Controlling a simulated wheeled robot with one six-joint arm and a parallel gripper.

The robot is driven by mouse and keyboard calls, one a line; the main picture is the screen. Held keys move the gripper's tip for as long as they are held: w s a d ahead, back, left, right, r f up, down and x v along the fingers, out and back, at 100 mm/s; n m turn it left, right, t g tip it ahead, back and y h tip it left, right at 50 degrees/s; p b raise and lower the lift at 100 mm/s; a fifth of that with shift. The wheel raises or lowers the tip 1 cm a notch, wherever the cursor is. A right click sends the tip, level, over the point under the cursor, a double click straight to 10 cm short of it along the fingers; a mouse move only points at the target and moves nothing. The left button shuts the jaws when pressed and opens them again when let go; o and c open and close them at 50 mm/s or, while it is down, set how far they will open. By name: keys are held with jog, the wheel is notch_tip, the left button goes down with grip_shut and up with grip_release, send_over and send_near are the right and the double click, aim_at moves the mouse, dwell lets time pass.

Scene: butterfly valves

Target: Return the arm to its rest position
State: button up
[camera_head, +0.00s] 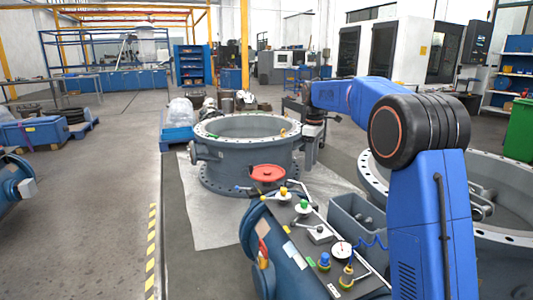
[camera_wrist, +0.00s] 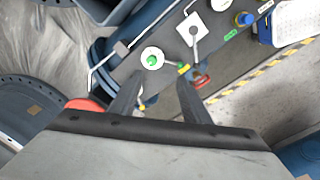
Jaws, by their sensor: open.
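My blue arm (camera_head: 418,215) rises at the right in the head view and bends back toward the middle. My gripper (camera_wrist: 160,82) points down in the wrist view, with its two dark fingers apart and nothing between them. In the head view its fingers are hard to make out. It hangs beside the right side of a large grey ring-shaped valve body (camera_head: 212,165). In the wrist view the fingers overlap the edge of a dark panel with fittings (camera_wrist: 222,58); I cannot tell the height above it.
The panel carries a green-centred white disc (camera_wrist: 152,58), a gauge (camera_head: 341,249) and several knobs. A grey bin (camera_head: 345,228) stands between the panel and a second ring (camera_head: 500,160). Open floor (camera_head: 105,220) lies left.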

jog(key=s+d+r+m+t, duration=0.1)
jog(key=s+m, duration=0.1)
jog(key=s, duration=0.8)
jog(key=s+d+r+m, duration=0.2)
jog(key=s, duration=0.7)
jog(key=s+d+r+m+t, duration=0.1)
jog(key=s+m, duration=0.1)
jog(key=s, duration=0.8)
jog(key=s+f+m, duration=0.2)
jog(key=s+f, duration=0.2)
jog(key=s, duration=0.4)
jog(key=s+d+f+m+t, duration=0.1)
jog(key=s+f+m, duration=0.1)
jog(key=s+f, duration=0.3)
jog(key=s+f+m+t, duration=0.1)
jog(key=s+f, duration=0.3)
jog(key=s, duration=0.7)
jog(key=shift+d+f+m, duration=0.15)
jog(key=shift+d+m, duration=0.2)
jog(key=shift+m, duration=0.05)
